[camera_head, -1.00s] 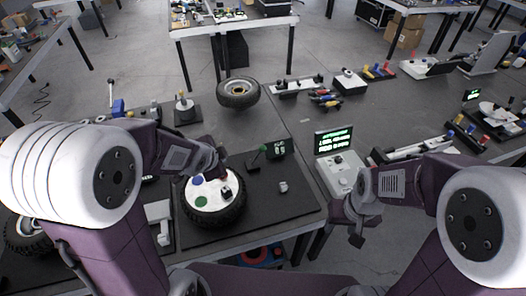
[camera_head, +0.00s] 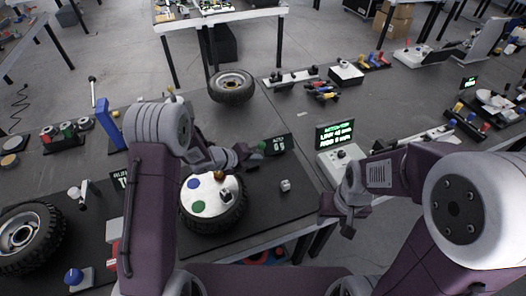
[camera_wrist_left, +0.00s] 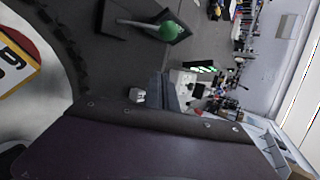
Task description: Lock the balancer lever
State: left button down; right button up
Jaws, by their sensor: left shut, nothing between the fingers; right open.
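A tyre (camera_head: 212,222) with a white disc (camera_head: 207,200) bearing coloured spots lies just below the gripper in the picture. My right gripper (camera_head: 350,217) is open and empty, right of the bench edge and away from the lever.
A white box with a green-text screen (camera_head: 335,134) stands right of the lever. A small light block (camera_head: 286,185) lies on the dark mat. Another wheel (camera_head: 232,86) lies behind, and one (camera_head: 28,238) at the far left. The mat around the small block is clear.

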pick_arm(q)
jog(key=p+x, duration=0.1)
jog(key=x, duration=0.8)
jog(key=shift+w+d, duration=0.25)
jog(key=w+a+p, duration=0.1)
jog(key=w+a+r+p, duration=0.1)
jog(key=a, duration=0.1)
jog(key=shift+r, duration=0.15)
jog(key=shift+d, duration=0.1)
